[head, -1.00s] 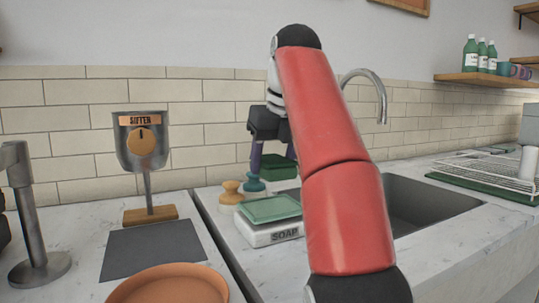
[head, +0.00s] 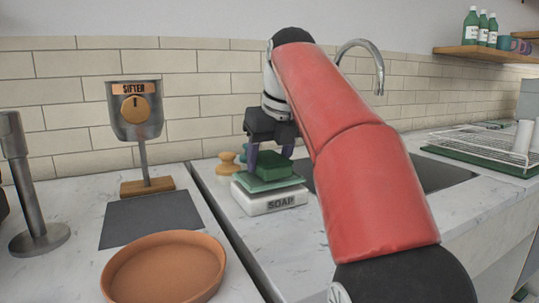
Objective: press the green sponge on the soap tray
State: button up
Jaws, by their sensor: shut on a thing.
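The green sponge (head: 275,167) is a dark green block held between the purple fingers of my gripper (head: 270,153). The white soap tray (head: 272,204), lettered SOAP, stands on the counter with a paler green top (head: 256,184). The sponge is over this top and looks to be on it or just above it; I cannot tell if they touch. My gripper points down and is shut on the sponge. My red arm hides part of the area to the right of the tray.
Tan-knobbed pieces (head: 228,163) stand just behind and left of the tray. A sink (head: 440,174) lies to the right, partly behind my arm, with a tap (head: 378,70). A sifter stand (head: 140,120), dark mat (head: 150,218) and terracotta dish (head: 165,268) are at left.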

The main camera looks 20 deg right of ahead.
aim_at(265, 154)
jog(key=shift+f+b, duration=0.75)
jog(key=shift+f, duration=0.25)
dwell(1.2)
jog(key=shift+r, duration=0.1)
dwell(0.4)
jog(key=shift+r+p, duration=1.05)
jog(key=shift+r, duration=2.4)
